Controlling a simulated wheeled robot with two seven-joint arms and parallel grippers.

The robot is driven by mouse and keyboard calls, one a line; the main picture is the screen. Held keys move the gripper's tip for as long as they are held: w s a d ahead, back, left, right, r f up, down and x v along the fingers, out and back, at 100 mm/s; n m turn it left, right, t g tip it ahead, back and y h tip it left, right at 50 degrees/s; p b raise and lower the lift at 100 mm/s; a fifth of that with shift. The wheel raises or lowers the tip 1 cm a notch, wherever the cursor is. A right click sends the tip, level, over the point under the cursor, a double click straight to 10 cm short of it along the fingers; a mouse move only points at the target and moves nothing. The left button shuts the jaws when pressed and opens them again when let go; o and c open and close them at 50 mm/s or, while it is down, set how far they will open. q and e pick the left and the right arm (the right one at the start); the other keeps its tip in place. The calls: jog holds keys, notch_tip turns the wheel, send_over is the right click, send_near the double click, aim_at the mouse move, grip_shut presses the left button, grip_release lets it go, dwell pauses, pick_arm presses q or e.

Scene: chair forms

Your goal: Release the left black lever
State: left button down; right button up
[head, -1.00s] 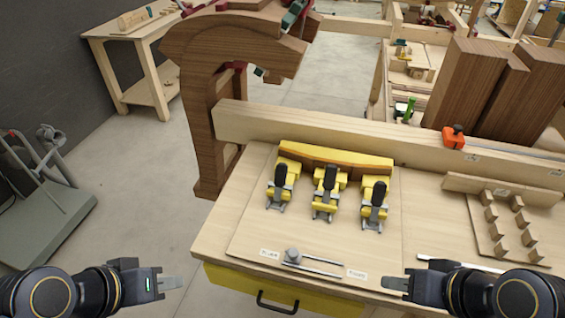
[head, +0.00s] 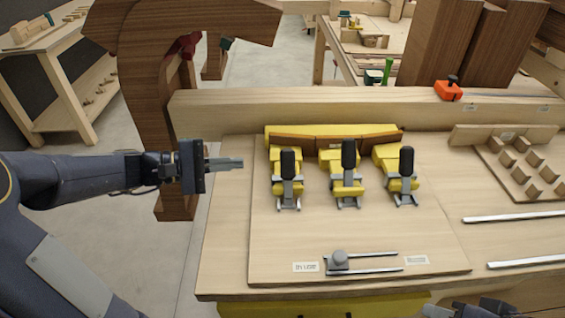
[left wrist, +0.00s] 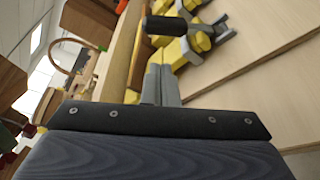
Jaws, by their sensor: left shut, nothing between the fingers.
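Three yellow toggle clamps with black levers stand in a row on the wooden board on the bench. The left black lever (head: 287,163) is upright on its clamp; the middle lever (head: 348,153) and right lever (head: 406,161) are upright too. My left gripper (head: 241,162) is shut and empty, pointing right, a short gap to the left of the left lever. In the left wrist view the shut fingers (left wrist: 160,84) show below a black lever (left wrist: 172,25). My right gripper (head: 470,308) is only partly in view at the bottom edge; its fingers cannot be made out.
A knob on rods (head: 339,260) lies at the board's front. A pale beam (head: 300,112) runs behind the clamps. A pegged block (head: 520,160) and metal bars lie to the right.

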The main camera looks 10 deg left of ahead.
aim_at(288, 172)
pick_arm(q)
jog(key=p+x, duration=0.1)
jog(key=x, duration=0.9)
jog(key=shift+w+r, duration=0.1)
jog(key=shift+w, duration=0.1)
